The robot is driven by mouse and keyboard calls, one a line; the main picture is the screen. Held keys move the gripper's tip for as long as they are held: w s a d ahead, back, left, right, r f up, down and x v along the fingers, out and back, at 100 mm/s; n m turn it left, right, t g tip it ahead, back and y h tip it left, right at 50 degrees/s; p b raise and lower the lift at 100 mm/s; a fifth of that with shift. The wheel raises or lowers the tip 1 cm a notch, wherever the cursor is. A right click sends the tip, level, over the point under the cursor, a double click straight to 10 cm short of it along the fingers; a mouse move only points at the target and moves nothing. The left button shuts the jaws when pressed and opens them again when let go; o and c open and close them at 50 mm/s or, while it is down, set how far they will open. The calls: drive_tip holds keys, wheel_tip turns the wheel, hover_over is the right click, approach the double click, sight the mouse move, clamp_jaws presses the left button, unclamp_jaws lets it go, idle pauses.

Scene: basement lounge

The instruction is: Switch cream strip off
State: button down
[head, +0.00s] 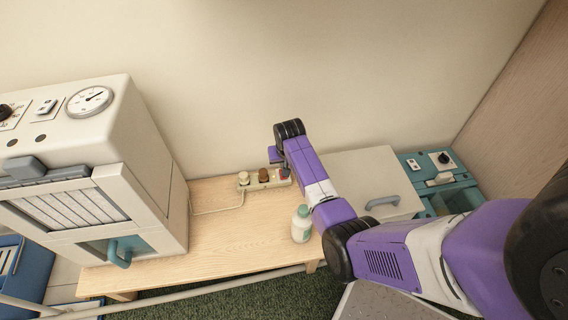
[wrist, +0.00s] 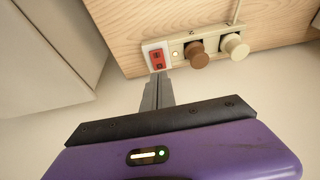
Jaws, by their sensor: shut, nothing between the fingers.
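The cream power strip (head: 256,184) lies on the wooden table against the wall. It also shows in the wrist view (wrist: 204,35), with a cream plug (wrist: 234,46) and a brown plug (wrist: 198,55) in it. At one end is a red switch (wrist: 157,57) in a white frame, with a small light spot beside it. My gripper (wrist: 157,78) is shut and empty, its fingertips at the near edge of the switch. I cannot tell whether they touch it. In the head view my arm's end hides part of the switch end.
A cream machine with a gauge (head: 90,101) stands at left. A pale box with a grey handle (head: 382,201) and a teal unit (head: 412,160) are at right. The table's middle is clear.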

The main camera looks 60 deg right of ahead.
drive_tip(key=p+v, duration=0.1)
drive_tip(key=v, duration=0.5)
drive_tip(key=shift+r+p, duration=0.35)
drive_tip(key=shift+p, duration=0.05)
drive_tip(key=shift+s+a, duration=0.1)
drive_tip(key=shift+a, duration=0.05)
